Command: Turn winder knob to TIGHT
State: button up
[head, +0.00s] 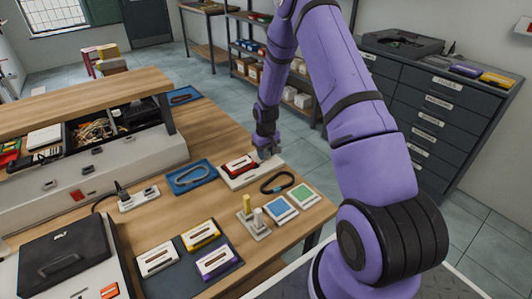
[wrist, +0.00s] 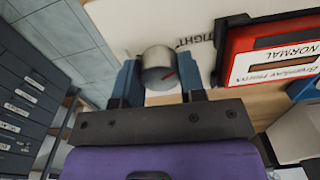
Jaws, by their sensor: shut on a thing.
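My gripper (wrist: 158,74) is shut on the knob, one blue finger on each side. In the head view my gripper (head: 265,150) reaches down at the right end of the white winder (head: 236,182) and hides the knob. A red cassette (wrist: 290,36) with a NORMAL label sits in the winder beside the knob.
A blue tray (head: 205,180) lies left of the winder. A black loop (head: 277,183) and green and blue cards (head: 302,195) lie in front of it. A stand with two pegs (head: 256,230) and a dark mat with cassettes (head: 186,278) are nearer.

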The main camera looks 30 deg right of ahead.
aim_at(266, 152)
jog(key=o, duration=0.9)
notch_tip(266, 152, up, 11)
jog(key=shift+f, duration=0.1)
dwell(0.6)
